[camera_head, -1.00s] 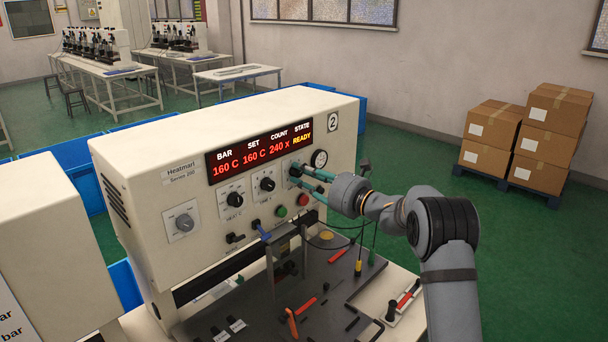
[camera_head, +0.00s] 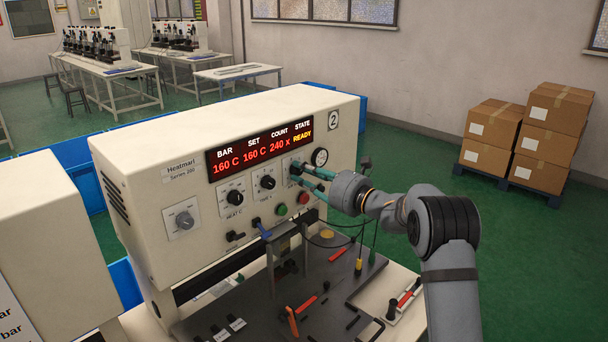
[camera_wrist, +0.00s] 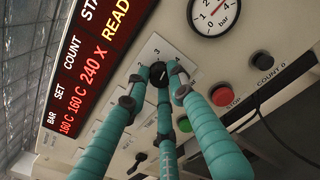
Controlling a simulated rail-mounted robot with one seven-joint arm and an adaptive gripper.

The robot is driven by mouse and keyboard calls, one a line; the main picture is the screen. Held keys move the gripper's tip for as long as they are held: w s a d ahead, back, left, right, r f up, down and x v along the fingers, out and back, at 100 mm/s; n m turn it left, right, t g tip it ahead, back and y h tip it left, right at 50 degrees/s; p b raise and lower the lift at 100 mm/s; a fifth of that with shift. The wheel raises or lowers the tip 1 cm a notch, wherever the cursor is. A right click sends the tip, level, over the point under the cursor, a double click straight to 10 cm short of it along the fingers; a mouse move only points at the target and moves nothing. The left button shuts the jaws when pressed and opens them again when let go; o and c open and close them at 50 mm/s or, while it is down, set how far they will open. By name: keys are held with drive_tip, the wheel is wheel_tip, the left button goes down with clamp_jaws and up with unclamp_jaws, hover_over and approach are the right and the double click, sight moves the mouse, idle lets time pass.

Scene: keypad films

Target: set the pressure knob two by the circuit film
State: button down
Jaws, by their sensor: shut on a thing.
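The pressure knob is the black knob (camera_wrist: 158,75) on a white scale plate (camera_wrist: 164,50) with small numerals, to the right of the two other knobs on the machine front (camera_head: 345,115). My gripper (camera_head: 296,174) is shut on this knob, its teal fingers around it in the wrist view (camera_wrist: 158,82). The fingers hide much of the knob and its pointer, so I cannot read its setting surely. The round bar gauge (camera_wrist: 217,10) is beside it. The machine bears a "2" label (camera_head: 333,121). I cannot tell which piece is the circuit film.
The display (camera_head: 260,150) reads 160 C, 160 C, 240 x, READY. A green button (camera_head: 281,210) and a red button (camera_head: 303,198) are close below my fingers. A press plate (camera_head: 260,300) with coloured tools is below. Boxes (camera_head: 540,145) stand far right.

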drive_tip(key=shift+w+d+r+b, duration=0.1)
drive_tip(key=shift+r+b, duration=0.25)
drive_tip(key=shift+b, duration=0.05)
drive_tip(key=n+b, duration=0.5)
drive_tip(key=b, duration=0.2)
drive_tip(key=shift+r+n, duration=0.15)
drive_tip(key=shift+n, duration=0.25)
drive_tip(key=c, duration=1.8)
unclamp_jaws()
drive_tip(key=shift+c, duration=0.2)
drive_tip(key=o, duration=0.3)
drive_tip(key=shift+s+f+b, duration=0.2)
drive_tip(key=shift+b, duration=0.1)
drive_tip(key=shift+f, duration=0.1)
